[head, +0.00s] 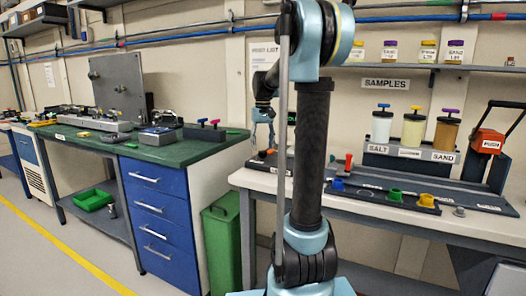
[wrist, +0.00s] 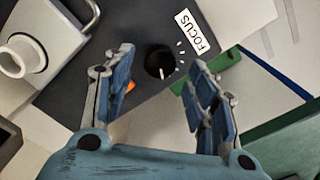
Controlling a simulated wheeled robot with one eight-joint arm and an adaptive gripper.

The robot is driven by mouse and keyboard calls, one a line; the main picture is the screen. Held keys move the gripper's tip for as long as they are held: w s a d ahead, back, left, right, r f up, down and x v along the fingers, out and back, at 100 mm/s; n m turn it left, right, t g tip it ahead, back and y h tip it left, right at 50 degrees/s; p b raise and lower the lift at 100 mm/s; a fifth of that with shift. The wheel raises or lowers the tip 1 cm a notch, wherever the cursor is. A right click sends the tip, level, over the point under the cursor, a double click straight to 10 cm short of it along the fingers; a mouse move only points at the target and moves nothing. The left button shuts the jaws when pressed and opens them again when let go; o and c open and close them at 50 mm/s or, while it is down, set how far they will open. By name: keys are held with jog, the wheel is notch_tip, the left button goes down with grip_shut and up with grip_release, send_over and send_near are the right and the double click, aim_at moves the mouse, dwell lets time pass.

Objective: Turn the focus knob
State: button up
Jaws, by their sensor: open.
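The focus knob (wrist: 158,61) is a round black knob with a pale pointer line, set on a dark grey panel (wrist: 115,37) beside a white label reading FOCUS (wrist: 194,33). My gripper (wrist: 161,78) is open, with one blue finger on the left of the knob and the other on its right in the wrist view. The fingers seem apart from the knob; their height above it is hard to tell. In the head view my gripper (head: 263,118) hangs over the left end of the white bench, and my arm partly hides this area. I cannot make out the knob there.
A white block with a round port (wrist: 32,55) and a metal loop is at upper left in the wrist view. A green strip (wrist: 212,70) lies to the right. Sample jars (head: 413,128) and colored cups (head: 395,195) stand farther right on the bench (head: 243,178).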

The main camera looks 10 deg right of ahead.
notch_tip(320, 180, up, 9)
dwell(0.3)
jog(key=shift+f, duration=0.1)
